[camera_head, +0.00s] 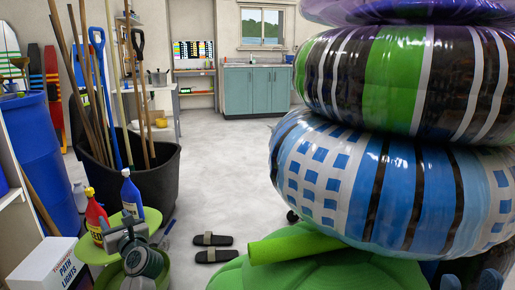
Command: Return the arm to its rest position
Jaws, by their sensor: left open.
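My left gripper (125,236) shows low at the left of the head view, grey and small, with my rounded wrist link just below it. It is open, and I see nothing held in it. It appears in front of a green round table (88,252), close in the picture to a red bottle (96,215) and a blue bottle (131,195). I cannot tell whether it touches the table. My right gripper is not in view. I cannot make out an ice maker.
A stack of shiny inflatable rings (340,185) fills the right side. A black bin (150,180) of long-handled tools and a blue barrel (45,150) stand left. Dark sandals (213,240) lie on the floor. Open floor (215,165) leads to teal cabinets (255,92).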

